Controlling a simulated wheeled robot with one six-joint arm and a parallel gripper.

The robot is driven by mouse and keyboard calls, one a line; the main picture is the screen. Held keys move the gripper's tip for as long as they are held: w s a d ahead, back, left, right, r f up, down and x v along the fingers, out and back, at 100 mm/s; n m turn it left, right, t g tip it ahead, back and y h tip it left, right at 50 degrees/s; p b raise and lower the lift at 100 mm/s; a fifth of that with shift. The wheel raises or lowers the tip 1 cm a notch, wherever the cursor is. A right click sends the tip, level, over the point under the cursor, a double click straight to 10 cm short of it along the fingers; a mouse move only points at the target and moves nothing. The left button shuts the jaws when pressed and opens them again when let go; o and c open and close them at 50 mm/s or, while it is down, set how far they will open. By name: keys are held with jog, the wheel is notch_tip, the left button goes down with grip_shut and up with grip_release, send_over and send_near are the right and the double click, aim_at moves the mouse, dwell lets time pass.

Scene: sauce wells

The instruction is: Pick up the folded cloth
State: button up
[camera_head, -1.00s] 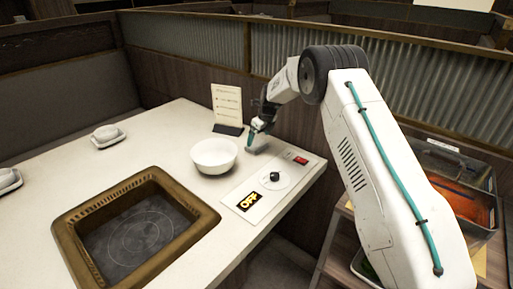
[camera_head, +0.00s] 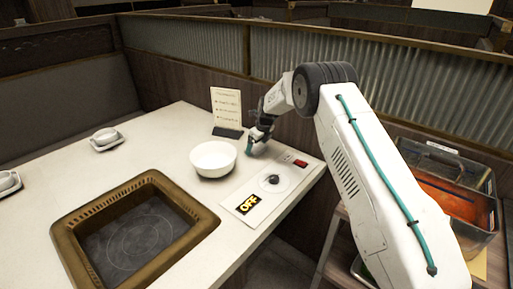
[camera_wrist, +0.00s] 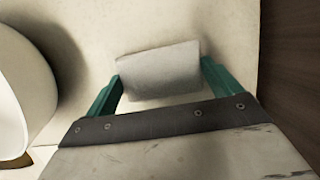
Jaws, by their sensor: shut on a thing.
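The folded cloth (camera_wrist: 160,71) is a pale grey-white, roughly rectangular bundle. In the wrist view it sits between the two teal fingers of my gripper (camera_wrist: 160,82), which is shut on it. In the head view my gripper (camera_head: 254,141) is low at the back right of the table, just right of the white bowl. There the cloth (camera_head: 258,149) shows only as a small pale patch, mostly hidden by the gripper. I cannot tell whether the cloth touches the tabletop.
A white bowl (camera_head: 213,159) stands close left of my gripper. A menu card stand (camera_head: 227,112) is behind it. A control panel with a knob (camera_head: 273,179) lies in front. A sunken cooktop (camera_head: 140,232) is at front left. A wooden partition (camera_wrist: 292,70) borders the right.

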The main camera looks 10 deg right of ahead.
aim_at(255, 146)
jog(key=shift+r, duration=0.75)
jog(key=shift+v, duration=1.05)
jog(key=s, duration=0.5)
jog(key=s+r, duration=0.1)
jog(key=s, duration=0.9)
jog(key=shift+s+a+r, duration=0.15)
jog(key=shift+s+a, duration=0.05)
jog(key=shift+s, duration=0.05)
jog(key=shift+o, duration=0.4)
